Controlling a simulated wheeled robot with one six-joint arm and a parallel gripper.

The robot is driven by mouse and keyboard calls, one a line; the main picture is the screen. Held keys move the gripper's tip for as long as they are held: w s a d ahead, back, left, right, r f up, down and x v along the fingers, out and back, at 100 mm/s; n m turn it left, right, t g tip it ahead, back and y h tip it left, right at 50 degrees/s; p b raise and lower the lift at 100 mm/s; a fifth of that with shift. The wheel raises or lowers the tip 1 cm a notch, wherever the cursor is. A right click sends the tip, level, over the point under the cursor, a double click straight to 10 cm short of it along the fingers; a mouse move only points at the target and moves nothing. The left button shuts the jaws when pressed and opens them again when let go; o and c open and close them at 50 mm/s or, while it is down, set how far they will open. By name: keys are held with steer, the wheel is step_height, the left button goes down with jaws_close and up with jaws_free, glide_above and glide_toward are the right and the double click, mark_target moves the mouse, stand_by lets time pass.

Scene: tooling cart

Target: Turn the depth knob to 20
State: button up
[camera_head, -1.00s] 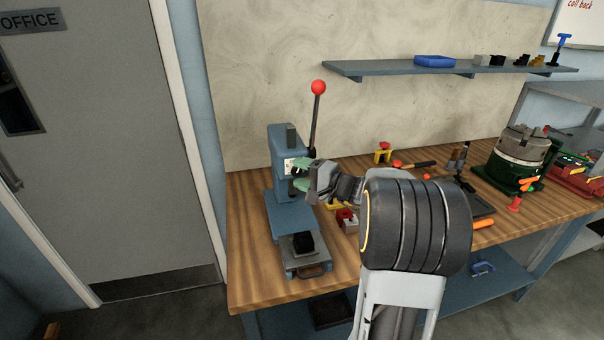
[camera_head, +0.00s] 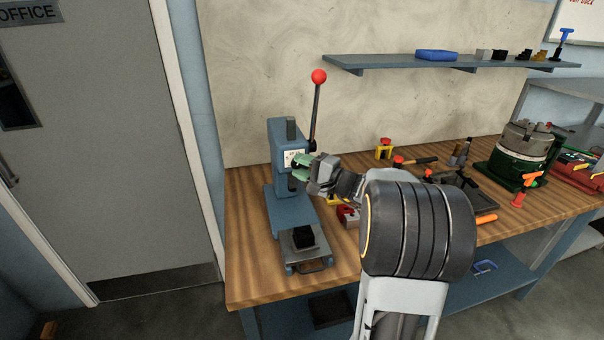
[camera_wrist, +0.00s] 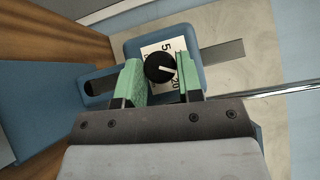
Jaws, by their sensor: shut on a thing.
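The depth knob (camera_wrist: 159,67) is black and round with a white pointer line, on the front of the blue press (camera_head: 290,207). Its white dial plate (camera_wrist: 167,46) shows a "5" above the knob and a "20" at its lower right in the wrist view. The pointer line points to the right and slightly down, and is not lined up with the "20". My gripper (camera_wrist: 160,76) has green fingers on both sides of the knob and is shut on it. In the head view my gripper (camera_head: 299,168) is at the press head and hides the knob.
The press's lever with a red ball (camera_head: 319,77) rises behind the head. A black block (camera_head: 303,237) sits on the press base. Tools and a green chuck stand (camera_head: 517,160) are to the right on the wooden bench (camera_head: 247,262). A shelf (camera_head: 450,66) hangs above.

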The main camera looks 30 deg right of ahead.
steer(key=m+t+b, duration=0.1)
steer(key=b, duration=0.2)
steer(key=f+m+t+b, duration=0.1)
steer(key=m+b, duration=0.1)
steer(key=b, duration=0.2)
steer(key=shift+a+f+m+t, duration=0.1)
steer(key=shift+a+m+t, duration=0.05)
steer(key=shift+m+t, duration=0.2)
steer(key=m+t+b, duration=0.2)
steer(key=m+b, duration=0.1)
steer(key=shift+m+t+b, duration=0.35)
steer(key=shift+t+b, duration=0.1)
steer(key=shift+r+m+h, duration=0.25)
steer(key=shift+m+h, duration=0.15)
steer(key=shift+h, duration=0.1)
steer(key=o, duration=0.9)
steer(key=shift+t, duration=0.3)
steer(key=shift+b+v, duration=1.15)
steer(key=shift+v, duration=5.7)
